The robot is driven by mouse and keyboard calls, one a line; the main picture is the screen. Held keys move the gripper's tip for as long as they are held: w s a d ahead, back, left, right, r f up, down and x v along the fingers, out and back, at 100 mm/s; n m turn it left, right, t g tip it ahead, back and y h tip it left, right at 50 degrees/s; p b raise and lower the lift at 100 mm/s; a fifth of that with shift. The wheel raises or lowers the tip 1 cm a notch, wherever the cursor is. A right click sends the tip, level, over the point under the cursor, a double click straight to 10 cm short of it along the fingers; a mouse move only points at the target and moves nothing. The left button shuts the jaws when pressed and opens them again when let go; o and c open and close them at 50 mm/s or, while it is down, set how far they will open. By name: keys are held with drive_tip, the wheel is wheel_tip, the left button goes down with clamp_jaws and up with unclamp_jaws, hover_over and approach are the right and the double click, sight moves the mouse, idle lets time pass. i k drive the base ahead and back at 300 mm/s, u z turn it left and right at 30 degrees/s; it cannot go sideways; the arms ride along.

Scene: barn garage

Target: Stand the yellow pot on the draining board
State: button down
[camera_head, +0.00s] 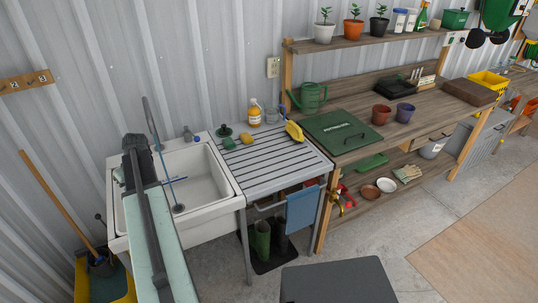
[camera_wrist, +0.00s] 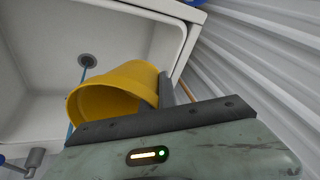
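The yellow pot (camera_wrist: 115,90) shows in the wrist view, tipped with its open mouth towards the lower left. It is in front of the sink basin, close to my gripper (camera_wrist: 166,92). One dark finger is at the pot's right end. The other finger is hidden, so I cannot tell whether the jaws grip the pot. In the head view my gripper (camera_head: 139,160) is over the left side of the sink, and I cannot see the pot there. The grey slatted draining board (camera_head: 270,172) is to the right of the sink.
A yellow scoop (camera_head: 294,131), an orange bottle (camera_head: 255,115) and small green items stand along the draining board's back. Its front and middle are clear. A blue cloth (camera_head: 303,208) hangs below its front.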

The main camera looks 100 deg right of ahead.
sight(281, 159)
drive_tip(key=u, duration=0.05)
drive_tip(key=k, duration=1)
drive_tip(key=z, duration=0.05)
